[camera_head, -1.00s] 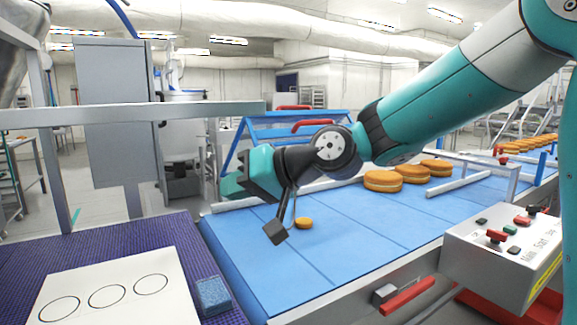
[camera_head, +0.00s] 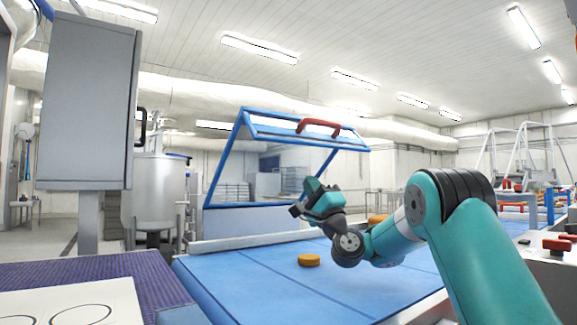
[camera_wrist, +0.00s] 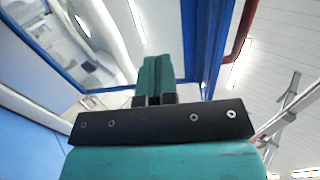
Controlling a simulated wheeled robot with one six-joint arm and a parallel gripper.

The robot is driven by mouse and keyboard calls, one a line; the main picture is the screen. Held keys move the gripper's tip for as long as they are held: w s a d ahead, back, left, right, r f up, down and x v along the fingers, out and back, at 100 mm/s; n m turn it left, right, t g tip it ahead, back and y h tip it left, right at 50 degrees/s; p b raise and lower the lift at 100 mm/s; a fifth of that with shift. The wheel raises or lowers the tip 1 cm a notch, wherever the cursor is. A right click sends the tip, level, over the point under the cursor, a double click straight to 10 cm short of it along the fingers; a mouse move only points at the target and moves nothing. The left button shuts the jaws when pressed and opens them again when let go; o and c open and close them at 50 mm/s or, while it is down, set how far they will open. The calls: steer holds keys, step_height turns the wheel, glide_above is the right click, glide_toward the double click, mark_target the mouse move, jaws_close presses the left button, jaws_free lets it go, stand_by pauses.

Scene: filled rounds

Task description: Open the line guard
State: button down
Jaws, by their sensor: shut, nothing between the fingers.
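The line guard (camera_head: 240,118) is a blue frame with clear panels at the belt's far side. Its frame stands up over the belt and its upper part slopes. A red handle (camera_head: 318,126) is on its upper bar; in the wrist view a red bar (camera_wrist: 240,40) runs beside the blue frame (camera_wrist: 208,45). My gripper (camera_head: 303,198) is raised above the belt, in front of the guard and below the handle in the picture. Its fingers (camera_wrist: 155,78) are closed together and empty. I cannot tell whether they touch the frame.
The blue belt (camera_head: 285,285) carries an orange filled round (camera_head: 309,260), with another (camera_head: 377,219) partly behind my arm. A grey cabinet (camera_head: 88,100) and a purple mat (camera_head: 90,275) are at left.

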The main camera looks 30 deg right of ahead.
steer(key=p+x, duration=1.4)
steer(key=p, duration=0.2)
steer(key=shift+p, duration=0.4)
